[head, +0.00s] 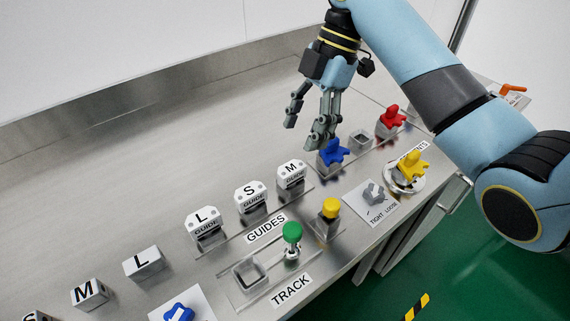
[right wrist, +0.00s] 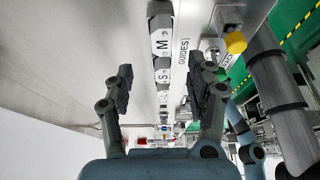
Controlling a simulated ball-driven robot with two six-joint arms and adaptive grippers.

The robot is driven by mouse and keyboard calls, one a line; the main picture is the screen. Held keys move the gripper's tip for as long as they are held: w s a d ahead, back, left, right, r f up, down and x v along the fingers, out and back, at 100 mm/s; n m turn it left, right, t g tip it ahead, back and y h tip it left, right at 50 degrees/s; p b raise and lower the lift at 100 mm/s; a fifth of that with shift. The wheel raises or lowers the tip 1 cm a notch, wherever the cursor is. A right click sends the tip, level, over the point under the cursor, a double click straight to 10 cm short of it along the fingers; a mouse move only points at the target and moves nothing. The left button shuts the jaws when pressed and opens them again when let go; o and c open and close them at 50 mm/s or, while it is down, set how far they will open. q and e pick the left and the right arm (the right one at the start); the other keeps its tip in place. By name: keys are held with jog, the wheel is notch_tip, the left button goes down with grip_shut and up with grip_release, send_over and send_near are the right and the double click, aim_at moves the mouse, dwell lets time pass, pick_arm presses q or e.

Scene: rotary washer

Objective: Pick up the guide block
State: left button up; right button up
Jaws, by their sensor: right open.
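Three white guide blocks with GUIDE on their faces stand in a row on the metal bench in the head view: L (head: 204,224), S (head: 251,196) and M (head: 291,175). My right gripper (head: 304,133) is open and empty, up and right of the M guide block and apart from it. In the right wrist view, my right gripper (right wrist: 162,82) has its fingers spread wide. The M block (right wrist: 162,42) and the S block (right wrist: 163,76) show in line between or beyond the fingers, with nothing held. My left gripper is not in view.
Blue (head: 333,152), red (head: 391,119) and yellow (head: 411,165) knobs stand right of the guides. A yellow-topped post (head: 330,208) and a green knob (head: 292,232) stand in front. Plain M (head: 89,293) and L (head: 143,262) blocks sit front left. The bench behind is clear.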

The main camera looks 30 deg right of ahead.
aim_at(291, 167)
jog(key=x, duration=0.3)
jog(key=shift+r, duration=0.1)
jog(key=shift+a+f, duration=0.15)
jog(key=shift+f, duration=0.2)
jog(key=x, duration=0.4)
jog(key=shift+s+f+p, duration=0.1)
jog(key=shift+f+p, duration=0.2)
jog(key=shift+p, duration=0.1)
jog(key=shift+f, duration=0.35)
jog(key=shift+a+f, duration=0.1)
jog(key=shift+c, duration=2.2)
jog(key=c, duration=0.7)
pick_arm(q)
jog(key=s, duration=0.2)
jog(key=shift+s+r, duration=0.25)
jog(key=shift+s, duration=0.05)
pick_arm(e)
grip_shut()
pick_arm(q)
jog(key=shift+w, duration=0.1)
